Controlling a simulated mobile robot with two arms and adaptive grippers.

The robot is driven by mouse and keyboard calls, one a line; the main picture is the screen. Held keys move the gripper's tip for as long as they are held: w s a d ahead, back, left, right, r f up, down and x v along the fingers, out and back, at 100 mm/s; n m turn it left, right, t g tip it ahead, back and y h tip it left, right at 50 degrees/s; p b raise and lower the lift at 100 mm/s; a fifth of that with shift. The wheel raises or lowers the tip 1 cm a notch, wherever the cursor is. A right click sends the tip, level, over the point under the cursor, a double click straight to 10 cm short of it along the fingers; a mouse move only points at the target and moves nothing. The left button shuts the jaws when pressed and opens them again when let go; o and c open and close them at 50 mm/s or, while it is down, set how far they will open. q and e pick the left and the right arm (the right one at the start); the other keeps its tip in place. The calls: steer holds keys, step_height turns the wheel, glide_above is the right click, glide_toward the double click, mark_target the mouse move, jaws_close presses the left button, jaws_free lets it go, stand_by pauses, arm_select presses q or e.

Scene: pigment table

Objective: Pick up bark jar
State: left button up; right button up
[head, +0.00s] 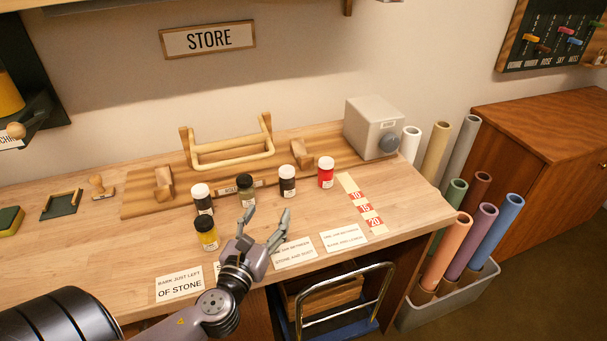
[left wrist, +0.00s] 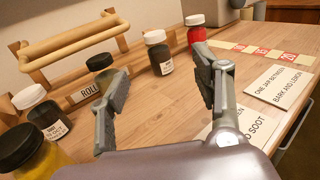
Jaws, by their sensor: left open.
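Several small jars stand on the wooden table; I cannot read which one is labelled bark. One has a white lid and dark body (head: 203,198), one a dark lid and olive-brown body (head: 246,188), another a white lid and dark body (head: 287,181). A red jar with a white lid (head: 326,172) stands at the right, and a yellow jar with a black lid (head: 207,233) stands nearest. My left gripper (head: 266,216) is open and empty, just in front of the row. In the left wrist view the olive-brown jar (left wrist: 100,66) shows behind the left finger.
A wooden rack (head: 232,152) and a grey box with a knob (head: 374,127) stand behind the jars. Printed cards, one reading "bark just left of stone" (head: 179,284), lie along the front edge. A numbered strip (head: 361,205) lies at the right. A stamp (head: 101,186) stands at the left.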

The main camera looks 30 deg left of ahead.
mark_target(284, 177)
arm_select(q)
steer(key=p+x, duration=0.2)
steer(key=x, duration=0.9)
steer(key=shift+w+a+r, duration=0.1)
steer(key=x, duration=0.3)
steer(key=p+x, duration=0.1)
steer(key=x, duration=0.1)
steer(key=shift+a, duration=0.35)
steer(key=shift+w, duration=0.15)
steer(key=shift+c, duration=0.3)
steer(key=c, duration=1.3)
steer(key=shift+c, duration=0.2)
